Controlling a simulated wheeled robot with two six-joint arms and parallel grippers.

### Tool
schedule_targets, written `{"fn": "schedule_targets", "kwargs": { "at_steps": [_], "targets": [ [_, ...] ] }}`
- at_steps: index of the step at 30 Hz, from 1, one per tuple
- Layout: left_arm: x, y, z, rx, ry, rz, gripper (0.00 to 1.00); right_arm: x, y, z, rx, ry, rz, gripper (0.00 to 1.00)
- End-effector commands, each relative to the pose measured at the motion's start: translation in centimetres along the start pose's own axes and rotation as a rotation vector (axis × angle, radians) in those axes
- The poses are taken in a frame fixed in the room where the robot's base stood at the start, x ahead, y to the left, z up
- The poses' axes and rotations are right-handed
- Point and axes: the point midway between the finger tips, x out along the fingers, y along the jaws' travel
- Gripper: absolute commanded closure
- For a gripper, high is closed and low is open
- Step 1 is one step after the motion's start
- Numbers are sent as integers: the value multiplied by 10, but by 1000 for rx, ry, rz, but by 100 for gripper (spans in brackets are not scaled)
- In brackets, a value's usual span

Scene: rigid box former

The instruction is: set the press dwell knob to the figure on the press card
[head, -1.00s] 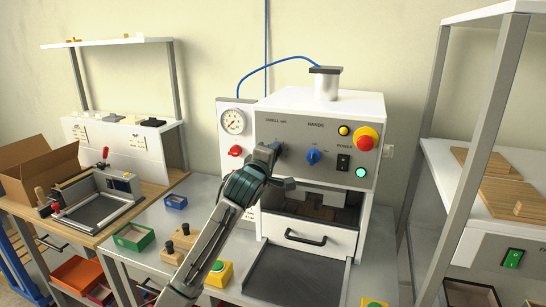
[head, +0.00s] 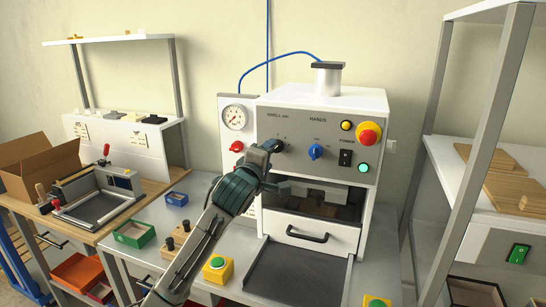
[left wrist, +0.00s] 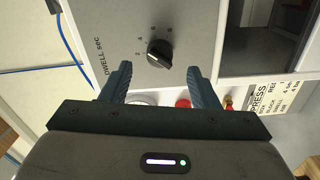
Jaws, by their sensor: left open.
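The black dwell knob (head: 277,145) sits at the left of the press's grey panel, under the DWELL label. In the left wrist view the knob (left wrist: 159,52) has a printed scale with 2, 4, 6 and 8 around it; I cannot tell its exact setting. My left gripper (head: 272,164) is open just in front of and below the knob. In the left wrist view its fingers (left wrist: 160,70) stand apart, with the knob between and beyond their tips, apparently untouched. The press card (left wrist: 272,105) shows at the right, rotated and cut off; its dwell figure is too small to read surely.
A blue knob (head: 316,152), a red emergency button (head: 368,134) and a black power switch (head: 345,158) share the panel. A red knob (head: 237,147) is at its left. The press drawer (head: 312,234) is below. Green-topped buttons (head: 217,263) stand on the bench.

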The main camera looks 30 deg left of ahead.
Motion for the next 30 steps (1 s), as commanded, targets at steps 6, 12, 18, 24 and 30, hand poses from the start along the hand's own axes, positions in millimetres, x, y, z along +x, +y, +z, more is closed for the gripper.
{"fn": "schedule_targets", "kwargs": {
  "at_steps": [6, 12, 18, 24, 30],
  "targets": [
    [-41, -3, 0, 3, 0, 2, 45, 15, -2, -3, 1, 2, -1, 64],
    [-58, -1, 0, 1, 0, 0, 45, 18, -3, -8, 0, 10, -1, 64],
    [-59, -1, 0, 0, 0, -1, 45, 17, -2, -10, 0, 14, -1, 64],
    [-59, -1, 0, 0, 0, -1, 45, 17, -1, -8, 0, 10, 1, 64],
    [-59, -3, 1, 5, -1, -6, 45, 17, 1, -4, -1, 3, 2, 64]
  ]
}}
